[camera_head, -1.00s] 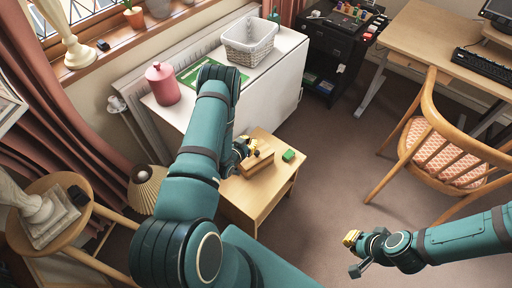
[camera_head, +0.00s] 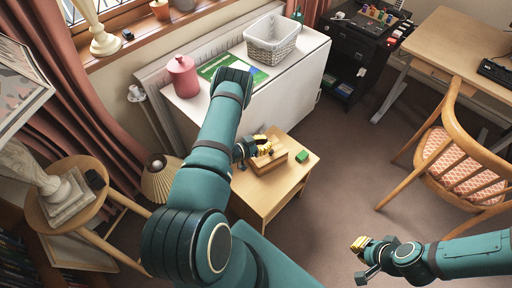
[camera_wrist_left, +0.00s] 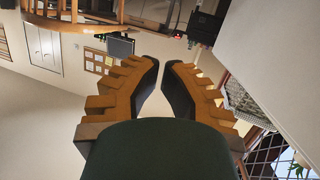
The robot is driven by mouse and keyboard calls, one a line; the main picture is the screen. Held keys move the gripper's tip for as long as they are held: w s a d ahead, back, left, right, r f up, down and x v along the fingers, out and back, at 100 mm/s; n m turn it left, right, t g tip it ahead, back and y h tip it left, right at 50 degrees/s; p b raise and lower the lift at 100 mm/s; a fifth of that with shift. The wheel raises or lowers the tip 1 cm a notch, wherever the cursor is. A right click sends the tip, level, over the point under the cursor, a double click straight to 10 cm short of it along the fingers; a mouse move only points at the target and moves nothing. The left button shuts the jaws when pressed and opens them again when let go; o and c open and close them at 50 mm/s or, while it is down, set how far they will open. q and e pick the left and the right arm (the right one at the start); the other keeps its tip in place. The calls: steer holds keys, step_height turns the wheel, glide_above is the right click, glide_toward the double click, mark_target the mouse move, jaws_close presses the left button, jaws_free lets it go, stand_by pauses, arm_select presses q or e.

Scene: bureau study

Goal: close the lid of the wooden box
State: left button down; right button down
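The wooden box (camera_head: 270,164) sits on the small wooden side table (camera_head: 252,193). It is small in the head view and partly hidden by my left gripper, so I cannot tell the lid's angle. My left gripper (camera_head: 265,146) is at the box's far upper side, very close to it; contact is unclear. In the left wrist view its fingers (camera_wrist_left: 161,65) almost meet at the tips, with nothing between them. The box is not visible there. My right gripper (camera_head: 357,245) hangs over the floor, far from the box; its finger gap is too small to judge.
A green block (camera_head: 302,156) lies on the side table right of the box. Behind stands a white cabinet with a pink canister (camera_head: 183,77) and a white basket (camera_head: 272,40). A chair (camera_head: 455,163) stands at right. Carpet is clear between chair and side table.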

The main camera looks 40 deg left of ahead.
mark_target(271, 153)
arm_select(q)
steer(key=shift+x, duration=1.05)
step_height(271, 153, down, 3)
steer(key=shift+d+r+b, duration=0.15)
steer(key=shift+r+b, duration=0.05)
steer(key=shift+b, duration=0.3)
steer(key=shift+f, duration=0.75)
steer(key=shift+s+d+f+b, duration=0.1)
steer(key=shift+d+f+b, duration=0.1)
steer(key=shift+f+b, duration=0.3)
steer(key=shift+s+d+f+b, duration=0.1)
steer(key=shift+d+f+b, duration=0.1)
steer(key=shift+f+b, duration=0.3)
steer(key=shift+d, duration=0.1)
